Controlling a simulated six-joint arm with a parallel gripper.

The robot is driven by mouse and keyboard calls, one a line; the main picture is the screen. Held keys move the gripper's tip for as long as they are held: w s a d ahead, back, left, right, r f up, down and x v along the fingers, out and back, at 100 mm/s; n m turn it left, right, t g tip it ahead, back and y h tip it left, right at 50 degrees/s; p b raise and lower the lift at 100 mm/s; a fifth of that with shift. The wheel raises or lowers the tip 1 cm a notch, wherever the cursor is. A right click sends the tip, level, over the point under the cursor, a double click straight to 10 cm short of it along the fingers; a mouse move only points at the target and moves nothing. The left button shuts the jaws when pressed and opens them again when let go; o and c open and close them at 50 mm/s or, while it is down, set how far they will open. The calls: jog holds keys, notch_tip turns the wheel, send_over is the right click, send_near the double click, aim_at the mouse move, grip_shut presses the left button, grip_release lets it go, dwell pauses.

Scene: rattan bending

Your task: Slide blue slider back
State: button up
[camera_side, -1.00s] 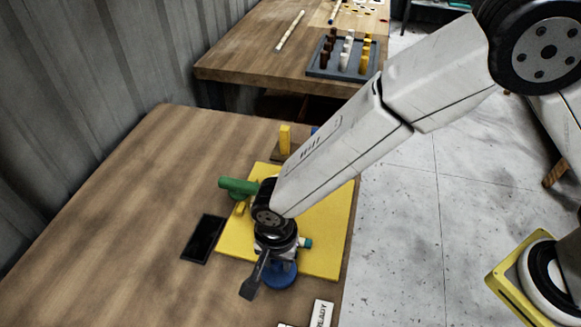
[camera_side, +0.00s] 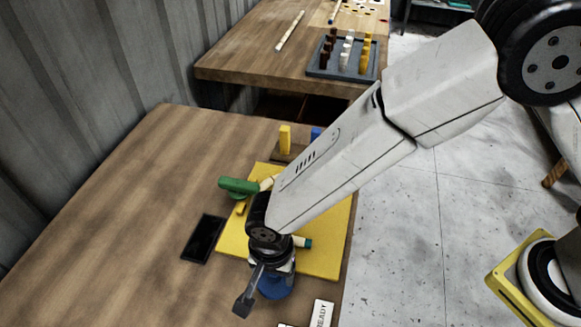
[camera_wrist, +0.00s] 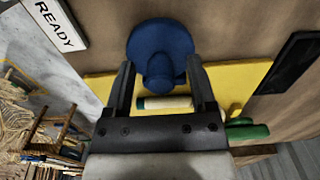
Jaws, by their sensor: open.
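The blue slider (camera_wrist: 160,48) has a round base and a knob, and stands at the edge of the yellow board (camera_wrist: 232,83). In the wrist view my gripper (camera_wrist: 160,68) is open, with one finger on each side of the blue knob. I cannot tell whether the fingers touch it. In the side view the blue slider (camera_side: 276,284) shows partly below my gripper, which hides the rest. A pale rod with a dark green end (camera_wrist: 165,102) lies across the yellow board, partly hidden by my arm in the side view.
A green part (camera_side: 238,187) sits at the board's far left corner. A black flat panel (camera_side: 203,239) lies left of the board. A READY label (camera_side: 321,313) is at the front. Yellow (camera_side: 285,139) and blue (camera_side: 316,134) blocks stand behind. The table's left side is clear.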

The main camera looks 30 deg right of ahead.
jog(key=shift+r, duration=3.9)
jog(key=w+d+r+n+t, duration=0.1)
jog(key=d+n, duration=0.1)
jog(key=d, duration=0.6)
jog(key=w+d+r+n, duration=0.1)
jog(key=d+n, duration=0.1)
jog(key=d, duration=0.7)
jog(key=w+d+r+n+t, duration=0.1)
jog(key=w+d+n, duration=0.1)
jog(key=d, duration=0.6)
jog(key=s+d+n, duration=0.3)
jog(key=s+d, duration=0.2)
jog(key=d, duration=0.4)
jog(key=shift+d+r+t, duration=0.2)
jog(key=shift+d+t, duration=0.05)
jog(key=shift+t, duration=0.05)
